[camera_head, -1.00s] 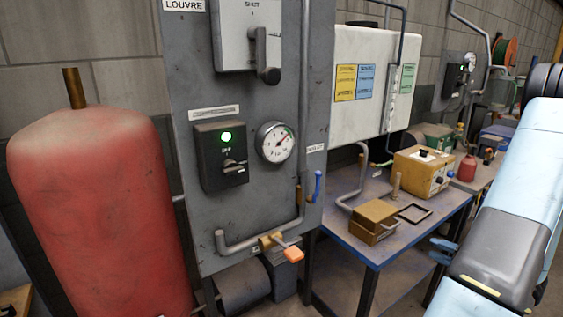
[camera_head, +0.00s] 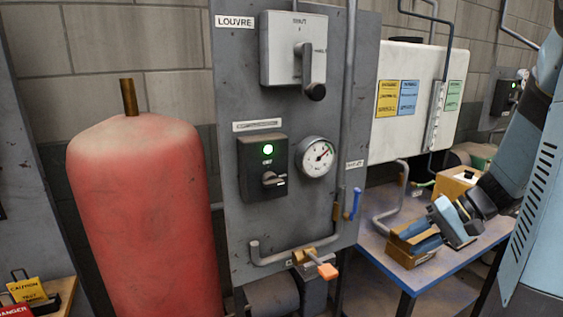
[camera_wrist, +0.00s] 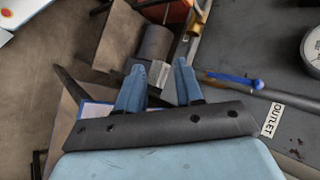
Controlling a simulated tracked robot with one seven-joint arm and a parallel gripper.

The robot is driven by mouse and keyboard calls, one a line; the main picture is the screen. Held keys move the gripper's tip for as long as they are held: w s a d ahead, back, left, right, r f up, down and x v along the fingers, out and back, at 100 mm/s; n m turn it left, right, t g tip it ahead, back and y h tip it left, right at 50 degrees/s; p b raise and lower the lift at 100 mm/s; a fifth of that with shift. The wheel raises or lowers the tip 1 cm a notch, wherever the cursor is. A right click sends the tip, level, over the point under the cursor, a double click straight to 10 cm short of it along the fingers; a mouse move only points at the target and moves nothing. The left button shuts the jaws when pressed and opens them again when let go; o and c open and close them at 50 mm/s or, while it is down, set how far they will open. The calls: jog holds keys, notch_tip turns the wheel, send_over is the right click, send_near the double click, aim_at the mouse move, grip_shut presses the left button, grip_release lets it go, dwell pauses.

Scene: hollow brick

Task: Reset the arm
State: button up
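My arm comes in from the right edge of the head view. My gripper (camera_head: 420,229) points left, in front of the small wooden box (camera_head: 397,252) on the blue table and partly covering it. In the wrist view the two blue fingers of my gripper (camera_wrist: 158,72) stand apart with nothing held between them. A grey panel (camera_head: 320,215) with a gauge (camera_head: 316,157) and an orange-handled valve (camera_head: 327,271) stands to the left of my gripper. A blue valve lever (camera_wrist: 235,81) shows close by in the wrist view.
A red tank (camera_head: 140,215) stands left of the panel. A white cabinet (camera_head: 405,125) hangs behind the table (camera_head: 440,270). A yellow box (camera_head: 458,183) sits at the table's back. Caution signs (camera_head: 27,290) lie at the lower left.

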jog(key=s+a+r+n+t+h, duration=0.1)
jog(key=s+a+r+n+h, duration=0.1)
jog(key=s+a+r+h, duration=0.1)
jog(key=s+a+r+n+t+h, duration=0.2)
jog(key=s+a+r+h, duration=0.2)
jog(key=r, duration=0.5)
jog(key=s+h, duration=0.2)
jog(key=s, duration=0.1)
jog(key=shift+s+r, duration=0.25)
jog(key=shift+r, duration=0.1)
